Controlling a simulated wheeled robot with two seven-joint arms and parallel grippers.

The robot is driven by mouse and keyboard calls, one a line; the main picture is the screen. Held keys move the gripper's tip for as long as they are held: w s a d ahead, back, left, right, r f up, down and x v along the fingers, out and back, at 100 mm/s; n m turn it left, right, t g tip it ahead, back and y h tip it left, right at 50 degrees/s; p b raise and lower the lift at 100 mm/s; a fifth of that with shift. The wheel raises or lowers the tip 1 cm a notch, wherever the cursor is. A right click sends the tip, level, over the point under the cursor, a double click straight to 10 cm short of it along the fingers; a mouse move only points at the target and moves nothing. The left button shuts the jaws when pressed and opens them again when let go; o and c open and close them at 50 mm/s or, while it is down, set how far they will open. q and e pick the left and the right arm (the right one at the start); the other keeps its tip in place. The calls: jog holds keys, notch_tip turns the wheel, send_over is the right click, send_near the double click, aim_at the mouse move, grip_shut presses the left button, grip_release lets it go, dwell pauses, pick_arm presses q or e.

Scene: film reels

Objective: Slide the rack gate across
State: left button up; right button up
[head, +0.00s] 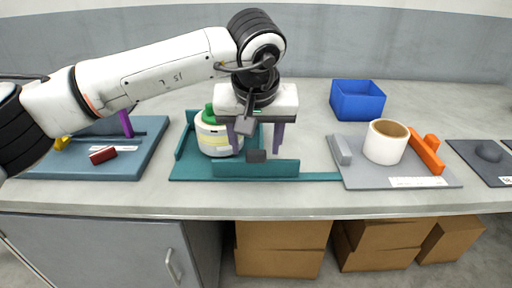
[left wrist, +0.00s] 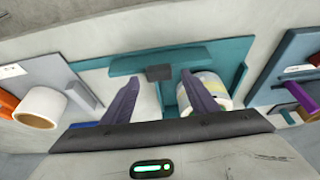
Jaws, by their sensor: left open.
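The teal rack (head: 180,172) stands in the middle of the bench, with a rail running out to the right along its front. The gate, a low teal panel (head: 230,168), stands along the front and has a dark block-shaped handle (head: 256,155). A white jar (head: 217,143) with a pale yellow label and green lid stands behind the gate's left part. My left gripper (head: 254,147) is open, pointing down, with its purple fingers apart on either side of the handle in the picture. In the left wrist view the handle (left wrist: 159,72) shows between the fingertips; contact cannot be told.
On the left is a blue-grey board (head: 150,150) with a red block (head: 103,155) and a purple post. On the right, a grey board (head: 358,178) bears a white roll (head: 385,143) and an orange piece (head: 427,155). A blue bin (head: 358,101) stands behind.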

pick_arm(q)
jog(key=shift+x, duration=1.05)
jog(key=shift+c, duration=0.2)
